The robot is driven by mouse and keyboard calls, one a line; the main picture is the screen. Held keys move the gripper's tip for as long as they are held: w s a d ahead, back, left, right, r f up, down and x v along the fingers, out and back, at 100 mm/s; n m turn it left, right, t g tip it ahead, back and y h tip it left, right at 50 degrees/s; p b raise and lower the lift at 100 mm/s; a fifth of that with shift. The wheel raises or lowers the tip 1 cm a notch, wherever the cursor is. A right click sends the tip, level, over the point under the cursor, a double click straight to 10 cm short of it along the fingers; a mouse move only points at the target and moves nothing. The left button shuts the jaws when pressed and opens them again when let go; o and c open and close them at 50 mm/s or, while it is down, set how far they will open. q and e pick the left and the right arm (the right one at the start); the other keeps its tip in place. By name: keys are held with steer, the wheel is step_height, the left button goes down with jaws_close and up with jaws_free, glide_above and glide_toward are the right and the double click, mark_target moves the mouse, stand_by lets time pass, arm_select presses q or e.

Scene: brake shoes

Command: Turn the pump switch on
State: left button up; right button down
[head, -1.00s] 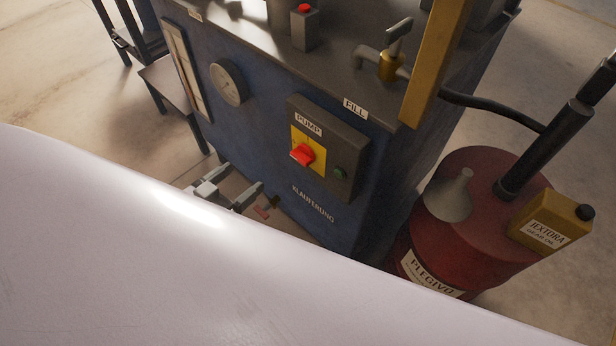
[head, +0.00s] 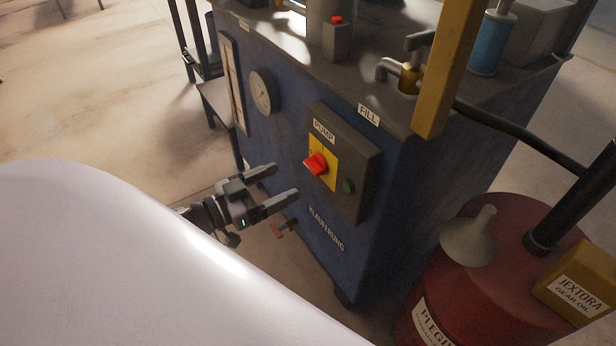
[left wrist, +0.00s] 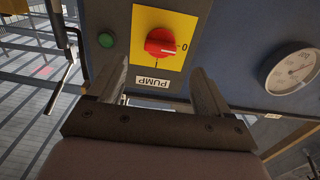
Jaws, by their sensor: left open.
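The pump switch is a red rotary knob (head: 316,164) on a yellow plate (head: 329,178), fixed to a dark box (head: 362,165) labelled PUMP on the blue machine. In the left wrist view the picture is upside down, and the knob (left wrist: 160,42) has its handle lying toward the 0 mark; another mark at the plate's lower edge is hard to read. My left gripper (head: 286,181) is open and empty, in front of the box and to the left of the knob, apart from it. Its fingers (left wrist: 161,72) point toward the panel. My right gripper is not in view.
A green button (head: 348,186) sits beside the plate. A gauge (head: 263,92) is left of the box. A yellow post (head: 444,70) and a brass tap (head: 410,78) stand above. A red drum (head: 480,290) with a funnel (head: 470,238) stands at right.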

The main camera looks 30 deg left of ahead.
mark_target(310, 169)
arm_select(q)
steer(key=b+x, duration=0.1)
steer(key=x, duration=0.4)
steer(key=shift+w+d, duration=0.1)
steer(key=shift+w, duration=0.25)
steer(key=shift+w+d, duration=0.25)
steer(key=shift+w, duration=0.25)
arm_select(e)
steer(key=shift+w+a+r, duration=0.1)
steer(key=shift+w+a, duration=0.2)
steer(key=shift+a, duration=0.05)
arm_select(q)
steer(key=c, duration=1)
steer(key=shift+c, duration=0.2)
